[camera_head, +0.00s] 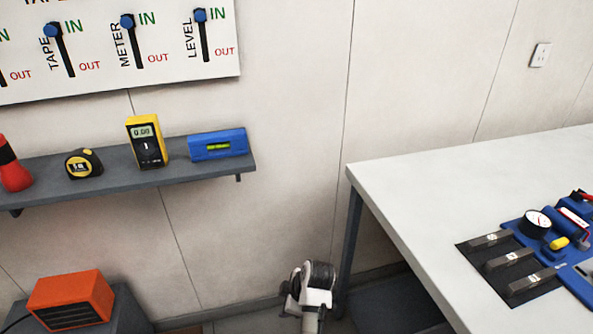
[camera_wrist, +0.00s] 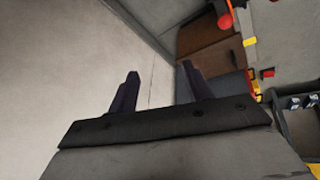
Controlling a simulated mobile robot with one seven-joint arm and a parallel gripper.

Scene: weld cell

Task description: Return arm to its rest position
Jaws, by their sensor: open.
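My gripper shows in the wrist view (camera_wrist: 160,92) with its two dark fingers apart and nothing between them. Beyond the fingers are a pale wall and a brown and grey area. In the head view, a white and dark part of my arm (camera_head: 314,285) shows at the bottom centre, in front of the wall and left of the white table. The fingers cannot be made out in the head view.
A white table (camera_head: 430,190) at the right holds gauges and metal blocks. A grey shelf (camera_head: 120,180) at the left bears a tape measure (camera_head: 84,163), a yellow meter (camera_head: 147,142) and a blue level (camera_head: 217,145). An orange heater (camera_head: 70,299) stands below.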

